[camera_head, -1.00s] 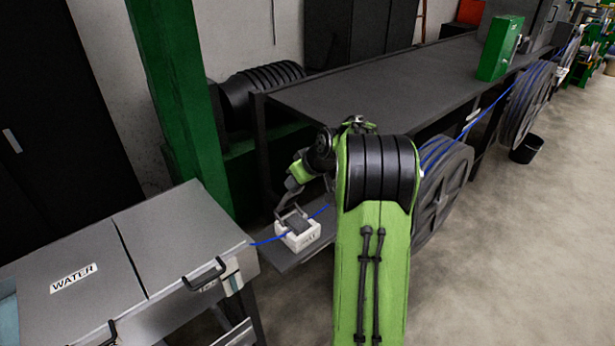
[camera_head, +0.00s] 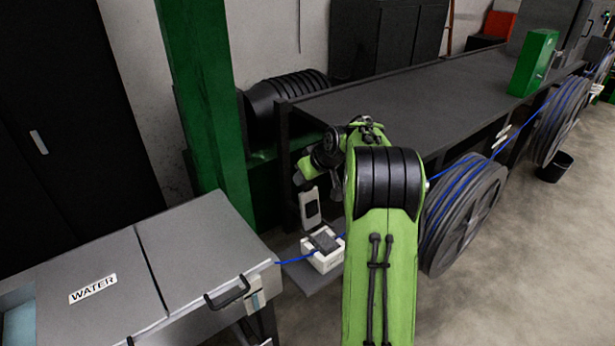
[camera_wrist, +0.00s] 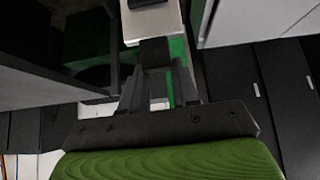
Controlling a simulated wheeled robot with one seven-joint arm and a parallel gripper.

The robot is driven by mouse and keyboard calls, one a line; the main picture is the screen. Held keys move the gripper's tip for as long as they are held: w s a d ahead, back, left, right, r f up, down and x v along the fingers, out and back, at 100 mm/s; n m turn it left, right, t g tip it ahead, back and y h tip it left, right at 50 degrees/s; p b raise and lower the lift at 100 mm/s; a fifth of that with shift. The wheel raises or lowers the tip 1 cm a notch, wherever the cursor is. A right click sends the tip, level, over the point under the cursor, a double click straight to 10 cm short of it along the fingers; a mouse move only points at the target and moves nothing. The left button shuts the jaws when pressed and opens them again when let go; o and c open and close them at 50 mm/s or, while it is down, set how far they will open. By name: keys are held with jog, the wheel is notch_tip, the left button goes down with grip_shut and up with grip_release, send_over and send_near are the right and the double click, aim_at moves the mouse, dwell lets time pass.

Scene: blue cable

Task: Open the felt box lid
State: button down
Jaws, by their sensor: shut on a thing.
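The white felt box (camera_head: 322,261) stands on a low shelf in the head view, with a dark felt square showing on top. The blue cable (camera_head: 292,261) runs into its left side and comes out on the right. My gripper (camera_wrist: 157,66) is shut on a pale block with a dark part, which looks like the lid (camera_wrist: 150,22). In the head view the lid (camera_head: 310,207) hangs upright above the box, slightly left and apart from it. My arm hides part of the space right of the box.
A grey cabinet (camera_head: 190,262) marked WATER stands at left, with a black handle. A green post (camera_head: 198,90) rises behind it. A long dark table (camera_head: 430,100) lies behind my arm, and a cable reel (camera_head: 465,215) stands at right.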

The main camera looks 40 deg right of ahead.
jog(key=shift+a+f, duration=0.1)
jog(key=shift+f, duration=0.35)
jog(key=c, duration=1.1)
grip_release()
jog(key=shift+o, duration=1.3)
jog(key=shift+w, duration=0.2)
jog(key=v, duration=1.6)
jog(key=shift+w, duration=0.15)
jog(key=s+a+f+b, duration=0.1)
jog(key=s+a, duration=0.3)
jog(key=a, duration=0.4)
jog(key=s+a+f+g+b, duration=0.15)
jog(key=s+a, duration=0.25)
jog(key=a, duration=0.4)
jog(key=s+a+f+b, duration=0.1)
jog(key=s+a, duration=0.3)
jog(key=a, duration=0.3)
jog(key=s+a+f+b, duration=0.1)
jog(key=s+a+f, duration=0.1)
jog(key=s+f, duration=0.5)
jog(key=s, duration=0.4)
jog(key=shift+a+f, duration=0.25)
